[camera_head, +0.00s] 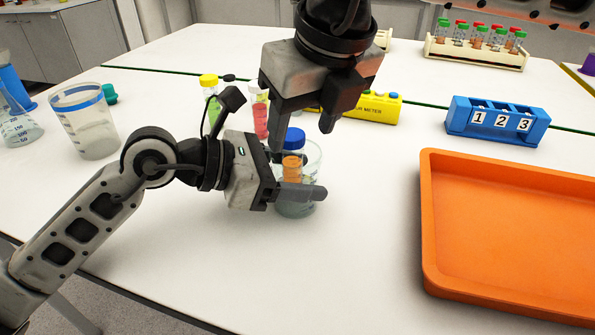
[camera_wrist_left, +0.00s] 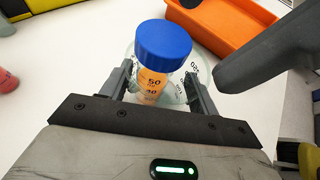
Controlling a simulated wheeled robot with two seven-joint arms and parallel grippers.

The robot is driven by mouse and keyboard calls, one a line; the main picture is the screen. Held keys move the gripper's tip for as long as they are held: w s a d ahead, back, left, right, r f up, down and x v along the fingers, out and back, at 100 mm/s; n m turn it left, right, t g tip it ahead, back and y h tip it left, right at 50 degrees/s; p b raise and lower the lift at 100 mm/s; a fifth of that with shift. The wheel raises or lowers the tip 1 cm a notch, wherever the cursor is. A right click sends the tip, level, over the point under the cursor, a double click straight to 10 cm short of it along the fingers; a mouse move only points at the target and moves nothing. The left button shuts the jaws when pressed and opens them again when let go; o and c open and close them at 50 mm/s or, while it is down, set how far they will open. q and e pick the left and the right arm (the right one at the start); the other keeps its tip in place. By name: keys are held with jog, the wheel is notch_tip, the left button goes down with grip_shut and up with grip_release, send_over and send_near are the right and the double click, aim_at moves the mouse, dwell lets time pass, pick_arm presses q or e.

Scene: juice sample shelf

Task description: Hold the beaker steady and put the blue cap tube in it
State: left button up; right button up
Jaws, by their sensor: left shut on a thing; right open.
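The clear beaker (camera_head: 295,209) stands on the white table, and my left gripper (camera_head: 301,174) is shut on it from the left. The orange-filled tube with a blue cap (camera_head: 294,138) stands roughly upright inside the beaker, its cap above the rim. In the left wrist view the blue cap (camera_wrist_left: 163,45) and orange body show between the left fingers, with the beaker (camera_wrist_left: 192,67) around them. My right gripper (camera_head: 303,137) is open, pointing down over the beaker with its fingers around or just above the cap. The tube's lower end is partly hidden by the left finger.
An orange tray (camera_head: 510,235) lies at the right. A blue rack numbered 1 2 3 (camera_head: 497,121) and a yellow meter (camera_head: 375,107) stand behind. Yellow-capped (camera_head: 210,100) and red-filled (camera_head: 260,115) tubes stand behind the left arm. A larger beaker (camera_head: 84,120) stands at left. The front table is clear.

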jog(key=shift+r, duration=0.1)
jog(key=v, duration=1.1)
jog(key=shift+s+r, duration=0.15)
jog(key=shift+r, duration=0.25)
pick_arm(q)
jog(key=o, duration=1.2)
